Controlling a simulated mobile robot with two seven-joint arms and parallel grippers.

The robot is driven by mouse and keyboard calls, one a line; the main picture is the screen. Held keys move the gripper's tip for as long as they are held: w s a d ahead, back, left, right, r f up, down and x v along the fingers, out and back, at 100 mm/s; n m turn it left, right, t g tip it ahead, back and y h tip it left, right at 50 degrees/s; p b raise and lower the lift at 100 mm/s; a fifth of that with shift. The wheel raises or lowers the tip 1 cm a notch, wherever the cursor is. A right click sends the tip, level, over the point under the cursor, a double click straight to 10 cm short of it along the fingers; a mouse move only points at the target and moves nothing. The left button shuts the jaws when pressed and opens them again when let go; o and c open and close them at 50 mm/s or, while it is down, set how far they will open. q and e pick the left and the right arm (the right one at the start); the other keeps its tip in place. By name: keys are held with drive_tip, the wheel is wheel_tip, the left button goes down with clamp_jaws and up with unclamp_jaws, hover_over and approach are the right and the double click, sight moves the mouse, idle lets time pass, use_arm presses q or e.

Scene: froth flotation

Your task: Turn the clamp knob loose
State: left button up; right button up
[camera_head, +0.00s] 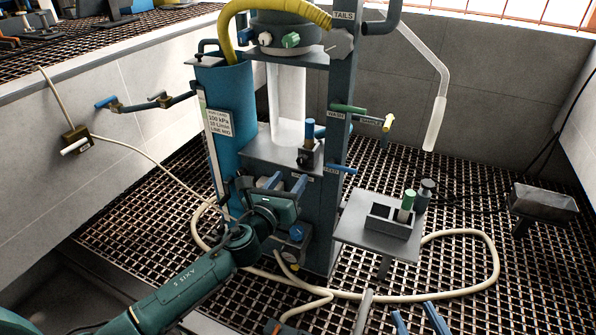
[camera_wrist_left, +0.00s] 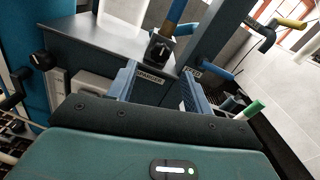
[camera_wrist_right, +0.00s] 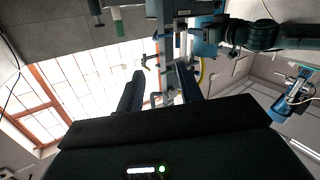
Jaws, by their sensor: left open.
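A black knob (camera_head: 305,157) with a pale pointer mark sits on the grey ledge of the column stand (camera_head: 262,148); it also shows in the left wrist view (camera_wrist_left: 160,48), above a "SPARGER" label. Another black knob (camera_wrist_left: 41,60) sits at the left beside the blue cylinder. A white knob (camera_head: 265,39) and a green knob (camera_head: 291,40) are on the top collar. I cannot tell which is the clamp knob. My left gripper (camera_head: 284,183) is open and empty in front of the stand, below the ledge knob. My right gripper (camera_head: 417,318) is open and empty at the bottom edge.
A blue cylinder (camera_head: 228,90) stands left of the column. A small grey table (camera_head: 352,222) with green and dark bottles stands at the right. A cream hose (camera_head: 455,298) loops over the grating floor. Blue and green valve handles jut from the upright post (camera_head: 336,120).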

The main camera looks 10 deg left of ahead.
sight(302, 163)
use_arm(q)
drive_tip(key=w, duration=0.2)
drive_tip(key=w+d+b, duration=0.1)
drive_tip(key=w, duration=0.2)
drive_tip(key=shift+w, duration=0.35)
use_arm(e)
drive_tip(key=shift+a+n+t+y, duration=0.3)
drive_tip(key=shift+t+y, duration=0.1)
drive_tip(key=shift+t, duration=0.1)
use_arm(q)
drive_tip(key=shift+c, duration=0.3)
drive_tip(key=c, duration=0.9)
